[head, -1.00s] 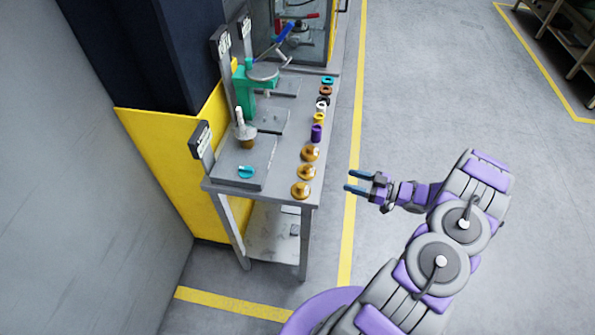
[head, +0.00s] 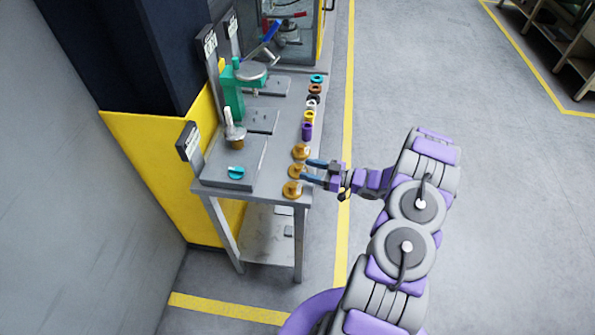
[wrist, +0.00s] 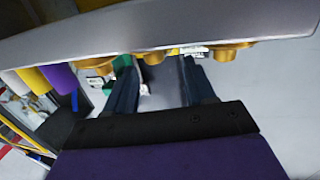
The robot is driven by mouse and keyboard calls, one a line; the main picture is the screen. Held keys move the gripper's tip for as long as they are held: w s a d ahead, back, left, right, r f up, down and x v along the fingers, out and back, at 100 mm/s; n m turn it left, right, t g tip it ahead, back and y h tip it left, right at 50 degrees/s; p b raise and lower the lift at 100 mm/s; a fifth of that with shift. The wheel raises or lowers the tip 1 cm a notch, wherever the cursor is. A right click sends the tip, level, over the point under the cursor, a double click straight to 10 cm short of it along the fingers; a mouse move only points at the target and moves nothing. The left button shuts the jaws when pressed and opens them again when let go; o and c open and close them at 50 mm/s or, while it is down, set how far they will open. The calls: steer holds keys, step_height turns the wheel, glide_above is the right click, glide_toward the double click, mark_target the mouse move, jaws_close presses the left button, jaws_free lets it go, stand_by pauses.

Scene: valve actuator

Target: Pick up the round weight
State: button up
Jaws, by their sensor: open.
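Three gold round weights stand in a row along the table's right edge in the head view: a far one (head: 300,151), a middle one (head: 297,171) and a near one (head: 292,189). My gripper (head: 305,170) is open at the table edge, its blue fingertips on either side of the middle weight's right part. In the wrist view, the open fingers (wrist: 157,63) point at a gold weight (wrist: 153,57) that shows between them. Another gold weight (wrist: 233,54) is right of the fingers. Whether the fingers touch the weight cannot be told.
The grey table (head: 265,188) also holds a purple cylinder (head: 307,131), several coloured rings, a teal knob (head: 236,172), a grey valve (head: 234,130) and a green fixture (head: 233,95).

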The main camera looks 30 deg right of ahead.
mark_target(298, 166)
steer(key=shift+w+a+f, duration=0.15)
steer(key=shift+w, duration=0.3)
steer(key=b+x, duration=0.1)
steer(key=x, duration=0.2)
steer(key=shift+w+d+f, duration=0.2)
steer(key=shift+w+a+r, duration=0.1)
steer(key=shift+w+a, duration=0.15)
steer(key=shift+a, duration=0.35)
steer(key=shift+d, duration=0.4)
steer(key=c, duration=0.5)
steer(key=shift+a, duration=0.3)
jaws_close()
